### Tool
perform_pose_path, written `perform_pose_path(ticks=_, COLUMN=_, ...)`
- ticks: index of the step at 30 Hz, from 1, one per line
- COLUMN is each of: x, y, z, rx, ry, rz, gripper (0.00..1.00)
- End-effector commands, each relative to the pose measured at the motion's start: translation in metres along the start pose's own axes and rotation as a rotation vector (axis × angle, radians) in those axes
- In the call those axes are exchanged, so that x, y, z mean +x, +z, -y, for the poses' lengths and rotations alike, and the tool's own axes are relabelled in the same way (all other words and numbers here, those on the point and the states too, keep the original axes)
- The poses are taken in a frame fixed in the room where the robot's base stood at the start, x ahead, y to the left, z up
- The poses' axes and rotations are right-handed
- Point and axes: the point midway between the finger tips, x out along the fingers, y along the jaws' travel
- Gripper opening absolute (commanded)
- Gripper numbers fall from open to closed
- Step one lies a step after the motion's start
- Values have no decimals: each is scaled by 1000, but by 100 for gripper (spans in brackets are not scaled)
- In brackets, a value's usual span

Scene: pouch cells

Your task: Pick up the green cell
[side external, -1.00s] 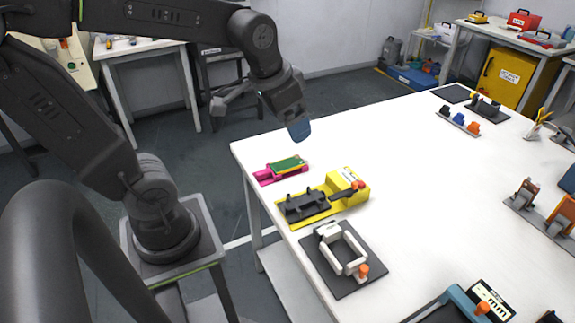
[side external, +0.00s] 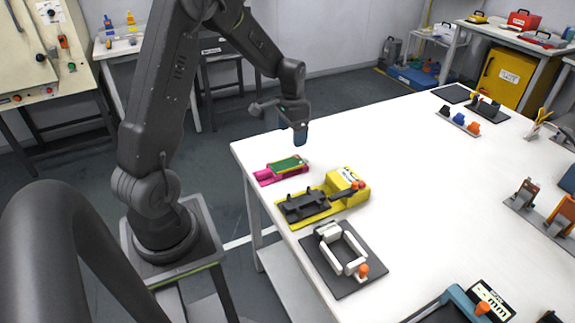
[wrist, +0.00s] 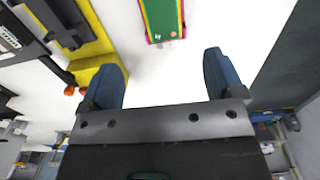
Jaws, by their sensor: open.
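The green cell (side external: 288,164) lies flat in a pink holder (side external: 264,176) near the table's far left corner. In the wrist view the green cell (wrist: 163,14) shows at the top edge, partly cut off, with pink and yellow edges around it. My gripper (side external: 300,139) hangs above the table, beyond and above the cell. Its two blue fingers (wrist: 166,75) are spread apart with nothing between them. The cell is ahead of the fingertips in the wrist view, apart from them.
A yellow fixture (side external: 352,190) with a black cradle stands just in front of the pink holder. A dark plate with a white frame (side external: 343,252) is nearer. Small orange and blue parts (side external: 459,119) stand at the back.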

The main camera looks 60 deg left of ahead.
Motion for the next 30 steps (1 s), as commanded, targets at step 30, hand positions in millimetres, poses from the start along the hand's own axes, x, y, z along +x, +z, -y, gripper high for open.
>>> perform_pose_path(ticks=30, x=102, y=12, z=4, rx=-1, ry=-1, rz=-1, gripper=87)
